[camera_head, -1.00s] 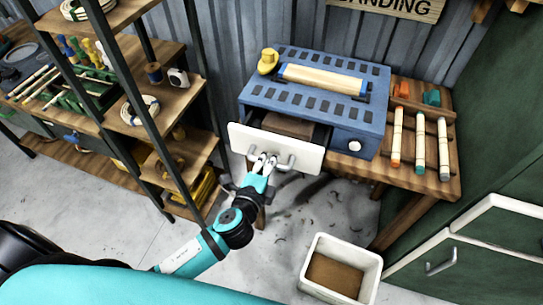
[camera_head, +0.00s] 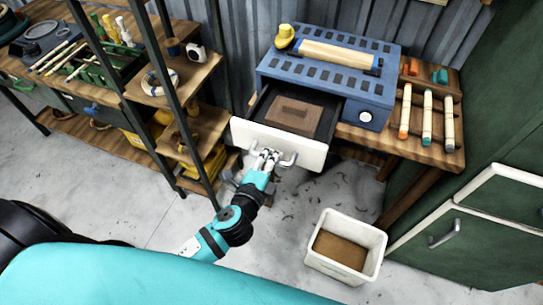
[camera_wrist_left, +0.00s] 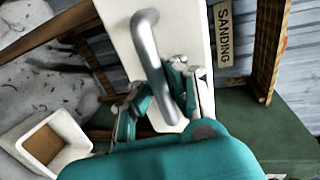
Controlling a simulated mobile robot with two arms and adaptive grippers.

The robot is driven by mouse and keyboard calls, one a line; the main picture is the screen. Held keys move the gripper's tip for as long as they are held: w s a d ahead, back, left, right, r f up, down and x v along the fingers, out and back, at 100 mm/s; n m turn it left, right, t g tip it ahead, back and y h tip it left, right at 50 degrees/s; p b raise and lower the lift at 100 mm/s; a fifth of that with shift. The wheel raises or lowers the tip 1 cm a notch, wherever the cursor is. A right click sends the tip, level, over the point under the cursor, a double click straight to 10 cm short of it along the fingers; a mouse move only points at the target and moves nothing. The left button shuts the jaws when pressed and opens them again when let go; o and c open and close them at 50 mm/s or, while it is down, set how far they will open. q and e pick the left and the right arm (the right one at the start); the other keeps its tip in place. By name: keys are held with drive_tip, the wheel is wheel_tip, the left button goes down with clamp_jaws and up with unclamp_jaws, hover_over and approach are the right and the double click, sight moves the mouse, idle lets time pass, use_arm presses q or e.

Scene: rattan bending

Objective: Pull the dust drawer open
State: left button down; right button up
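The dust drawer (camera_head: 308,152) has a white front and stands well out of the blue sanding machine (camera_head: 300,78). A brown block-like mass (camera_head: 293,116) lies inside it. My left gripper (camera_head: 267,156) is at the drawer's metal handle (camera_head: 289,162). In the left wrist view, the handle (camera_wrist_left: 147,42) runs between the two fingers of the gripper (camera_wrist_left: 165,88), which are closed around it. The drawer front (camera_wrist_left: 188,30) is right behind the handle. My right gripper is in neither view.
A white bin (camera_head: 335,268) with brown contents stands on the floor below right of the drawer. A black-framed wooden shelf (camera_head: 204,128) stands close left. Green cabinets (camera_head: 470,255) are at the right. Coloured rods lie on the wooden bench (camera_head: 385,142).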

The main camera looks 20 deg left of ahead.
use_arm(q)
drive_tip(key=c, duration=1.3)
unclamp_jaws()
drive_tip(key=v, duration=1.2)
drive_tip(key=s+a+f+n+g, duration=0.1)
drive_tip(key=s+f+n+g, duration=0.1)
drive_tip(key=f, duration=0.8)
drive_tip(key=s+a+f+n+g, duration=0.1)
drive_tip(key=s+f+n+g, duration=0.15)
drive_tip(key=f, duration=0.75)
drive_tip(key=s+a+f+n+g, duration=0.1)
drive_tip(key=s+a+f+g, duration=0.15)
drive_tip(key=f, duration=0.75)
drive_tip(key=s+a+f+n+g, duration=0.1)
drive_tip(key=s+f+n+g, duration=0.1)
drive_tip(key=s+f, duration=0.4)
drive_tip(key=s+a+f+n+g, duration=0.1)
drive_tip(key=s+f+n+g, duration=0.2)
drive_tip(key=s+f+n, duration=0.2)
drive_tip(key=s+a+f+n+g, duration=0.1)
drive_tip(key=s+f+n+g, duration=0.1)
drive_tip(key=s+f, duration=0.6)
drive_tip(key=shift+s+a+f+n+g+y, duration=0.1)
drive_tip(key=shift+s+a+n+g+y, duration=0.05)
drive_tip(key=shift+s+n, duration=0.2)
drive_tip(key=shift+s+a+f+n+g+y, duration=0.15)
drive_tip(key=shift+s+n, duration=0.1)
drive_tip(key=shift+n, duration=0.15)
